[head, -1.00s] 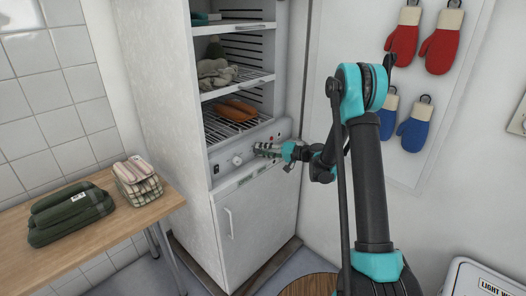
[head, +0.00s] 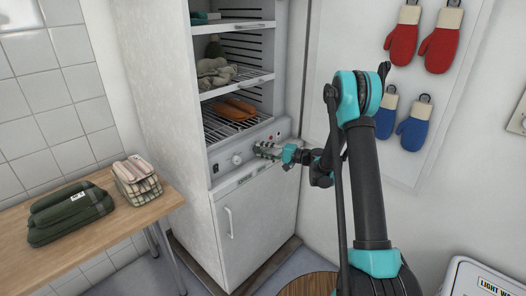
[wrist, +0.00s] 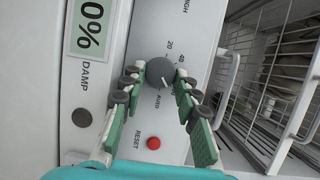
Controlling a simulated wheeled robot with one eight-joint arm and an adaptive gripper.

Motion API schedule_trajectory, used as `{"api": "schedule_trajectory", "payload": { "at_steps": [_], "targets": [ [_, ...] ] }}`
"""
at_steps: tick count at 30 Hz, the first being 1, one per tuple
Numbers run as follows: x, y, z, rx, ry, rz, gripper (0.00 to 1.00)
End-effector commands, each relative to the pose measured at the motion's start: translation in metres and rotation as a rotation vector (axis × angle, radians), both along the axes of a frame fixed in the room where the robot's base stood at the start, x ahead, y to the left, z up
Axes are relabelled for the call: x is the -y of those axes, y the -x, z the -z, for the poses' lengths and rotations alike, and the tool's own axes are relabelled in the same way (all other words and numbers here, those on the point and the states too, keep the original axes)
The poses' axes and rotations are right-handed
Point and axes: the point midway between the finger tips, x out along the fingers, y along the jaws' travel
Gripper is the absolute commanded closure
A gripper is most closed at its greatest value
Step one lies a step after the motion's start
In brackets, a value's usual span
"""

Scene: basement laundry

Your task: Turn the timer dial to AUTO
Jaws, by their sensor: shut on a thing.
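The timer dial (wrist: 161,72) is a round dark grey knob on the pale control panel, between my gripper's fingers in the wrist view. Its white mark points to the lower right in that picture, between the printed AUTO below it and the 40 at upper right; a finger covers part of the scale. My gripper (wrist: 158,84) is shut on the dial, with one green, dark-padded finger on either side. In the head view my gripper (head: 263,149) is at the cabinet's panel and hides the dial.
A red RESET button (wrist: 153,143) sits near the dial. Another knob (head: 237,159) is left of my gripper. Wire shelves (head: 231,120) with cloth items are above the panel. A wooden table (head: 115,224) with folded cloths stands left.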

Motion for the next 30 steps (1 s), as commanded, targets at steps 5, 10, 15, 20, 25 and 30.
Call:
{"api": "schedule_trajectory", "payload": {
  "at_steps": [5,10,15,20,25,30],
  "targets": [
    [0.0011,-0.0008,0.0004,0.001,0.001,0.003,0.67],
    [0.0007,-0.0004,0.0003,0.001,0.001,0.002,0.48],
    [0.0003,0.0000,0.0007,0.001,0.003,0.001,0.48],
    [0.0000,0.0004,0.0001,0.031,0.026,0.000,0.48],
    [-0.0001,0.0008,-0.0023,0.153,0.122,0.001,0.48],
    [-0.0012,0.0021,-0.0050,0.341,0.268,0.000,0.48]
  ]
}}
